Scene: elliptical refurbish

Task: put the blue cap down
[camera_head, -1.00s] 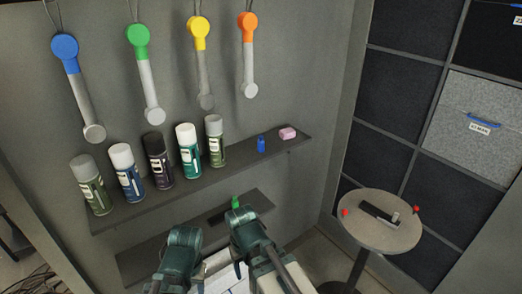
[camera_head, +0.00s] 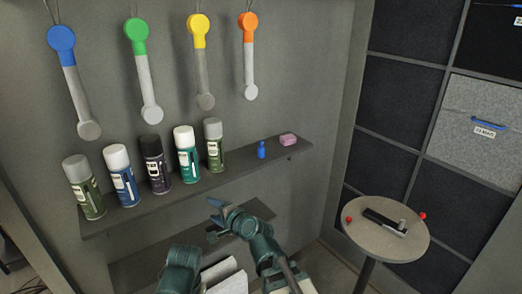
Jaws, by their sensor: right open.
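A small blue object (camera_head: 261,150), which may be the blue cap, stands upright on the upper shelf (camera_head: 235,160), to the left of a pink block (camera_head: 288,139). Its details are too small to make out. My right gripper (camera_head: 213,213) is open, its jaws spread and pointing left, in front of the lower shelf (camera_head: 150,262). It is below the blue object and apart from it. I see nothing held between its jaws. My left arm shows at the bottom, but its gripper is not visible.
Several spray cans (camera_head: 156,165) line the left part of the upper shelf. Hanging tools with coloured heads (camera_head: 137,33) are above. A round table (camera_head: 380,238) with a dark device (camera_head: 385,221) stands at the right. The upper shelf is bare between the cans and the blue object.

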